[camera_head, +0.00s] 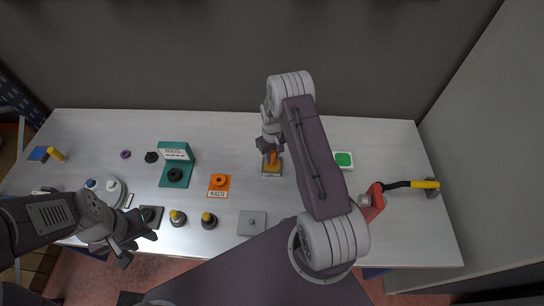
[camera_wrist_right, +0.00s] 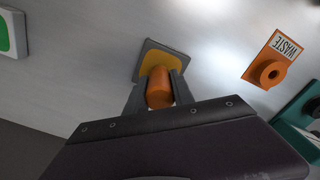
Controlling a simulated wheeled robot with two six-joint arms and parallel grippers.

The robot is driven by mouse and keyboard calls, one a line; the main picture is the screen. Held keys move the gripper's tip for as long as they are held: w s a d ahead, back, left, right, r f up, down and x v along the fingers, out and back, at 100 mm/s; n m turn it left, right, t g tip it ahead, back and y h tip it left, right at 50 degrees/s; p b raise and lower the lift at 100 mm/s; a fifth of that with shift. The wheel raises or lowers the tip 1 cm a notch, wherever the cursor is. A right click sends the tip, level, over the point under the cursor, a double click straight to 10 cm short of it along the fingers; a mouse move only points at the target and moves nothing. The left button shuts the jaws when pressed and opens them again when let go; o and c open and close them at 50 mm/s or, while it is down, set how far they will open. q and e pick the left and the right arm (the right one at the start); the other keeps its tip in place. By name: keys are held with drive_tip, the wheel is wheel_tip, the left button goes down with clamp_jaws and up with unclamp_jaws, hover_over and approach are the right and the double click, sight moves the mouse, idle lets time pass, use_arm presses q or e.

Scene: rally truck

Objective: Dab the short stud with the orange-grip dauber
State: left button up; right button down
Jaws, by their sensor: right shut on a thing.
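My right gripper (camera_head: 271,150) is shut on the orange-grip dauber (camera_head: 272,158), at the middle of the table. In the right wrist view the orange grip (camera_wrist_right: 159,88) sits between the two fingers. The dauber is over a grey square tray with a yellow pad (camera_wrist_right: 155,61), also in the head view (camera_head: 272,174); its tip is hidden, so I cannot tell whether it touches. A grey plate with a small stud (camera_head: 252,222) lies near the front edge; this looks like the short stud. My left gripper (camera_head: 138,247) is open and empty at the front left.
An orange waste holder (camera_head: 218,181) and a teal stand (camera_head: 174,178) are left of the pad. A green-topped white box (camera_head: 343,160) and a yellow-handled hammer (camera_head: 412,184) are right.

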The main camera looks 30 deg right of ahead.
drive_tip(key=shift+s, duration=0.1)
idle(0.4)
wheel_tip(320, 180, up, 7)
drive_tip(key=p, duration=0.5)
idle(0.6)
